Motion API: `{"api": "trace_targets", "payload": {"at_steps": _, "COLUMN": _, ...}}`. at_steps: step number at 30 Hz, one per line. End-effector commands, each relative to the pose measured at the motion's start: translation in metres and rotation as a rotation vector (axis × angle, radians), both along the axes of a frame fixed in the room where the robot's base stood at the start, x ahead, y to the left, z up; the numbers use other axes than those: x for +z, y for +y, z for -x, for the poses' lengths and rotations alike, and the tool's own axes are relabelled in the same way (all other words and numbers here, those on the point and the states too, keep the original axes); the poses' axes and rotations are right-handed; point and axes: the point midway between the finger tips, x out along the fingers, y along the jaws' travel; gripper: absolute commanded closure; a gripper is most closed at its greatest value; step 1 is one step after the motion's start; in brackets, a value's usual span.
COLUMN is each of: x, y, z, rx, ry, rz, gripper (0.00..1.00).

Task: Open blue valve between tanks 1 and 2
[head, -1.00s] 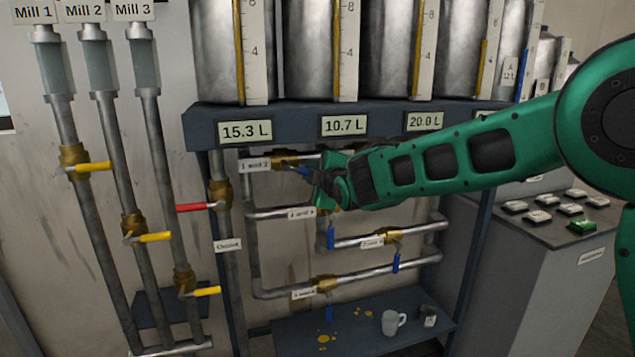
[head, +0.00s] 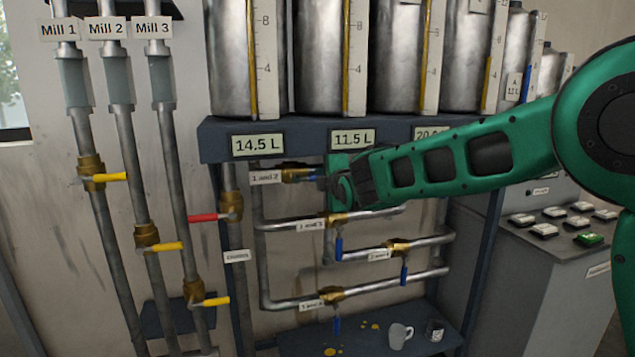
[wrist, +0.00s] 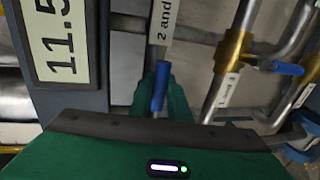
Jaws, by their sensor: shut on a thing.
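The blue valve (head: 298,174) is brass with a blue handle, beside the "1 and 2" label (head: 267,177) under the 14.5 L and 11.5 L displays. Its handle (wrist: 160,85) points right, about in line with its pipe. My gripper (head: 327,181) reaches in from the right and is shut on this handle. In the wrist view my green fingers (wrist: 160,97) stand on either side of it. The valve body is hidden there, and my gripper covers part of the handle in the head view.
Below are other blue-handled valves (head: 338,219), (head: 398,247), (head: 331,294), their handles hanging down. A red-handled valve (head: 230,212) and yellow-handled mill valves (head: 92,173) stand left. A mug (head: 400,336) sits on the lower shelf (head: 300,343). A button console (head: 545,250) stands right.

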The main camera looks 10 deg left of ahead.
Motion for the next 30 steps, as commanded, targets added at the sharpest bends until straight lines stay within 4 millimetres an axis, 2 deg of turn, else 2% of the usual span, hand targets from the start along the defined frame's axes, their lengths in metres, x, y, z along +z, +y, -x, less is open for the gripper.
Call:
{"api": "trace_targets", "payload": {"at_steps": 1, "x": -0.003, "y": 0.006, "z": 0.005, "rx": 0.013, "ry": 0.007, "rz": 0.001, "gripper": 1.00}}
{"api": "trace_targets", "payload": {"at_steps": 3, "x": -0.003, "y": 0.006, "z": 0.005, "rx": 0.013, "ry": 0.007, "rz": 0.001, "gripper": 1.00}}
{"api": "trace_targets", "payload": {"at_steps": 4, "x": -0.003, "y": 0.006, "z": 0.005, "rx": 0.013, "ry": 0.007, "rz": 0.001, "gripper": 0.82}}
{"api": "trace_targets", "payload": {"at_steps": 6, "x": -0.003, "y": 0.006, "z": 0.004, "rx": 0.012, "ry": 0.006, "rz": -0.001, "gripper": 0.65}}
{"api": "trace_targets", "payload": {"at_steps": 15, "x": -0.001, "y": 0.001, "z": 0.002, "rx": 0.005, "ry": 0.003, "rz": -0.001, "gripper": 0.65}}
{"api": "trace_targets", "payload": {"at_steps": 19, "x": 0.002, "y": -0.003, "z": 0.008, "rx": 0.004, "ry": 0.002, "rz": -0.001, "gripper": 0.65}}
{"api": "trace_targets", "payload": {"at_steps": 30, "x": 0.013, "y": -0.030, "z": 0.064, "rx": 0.006, "ry": 0.003, "rz": -0.002, "gripper": 0.65}}
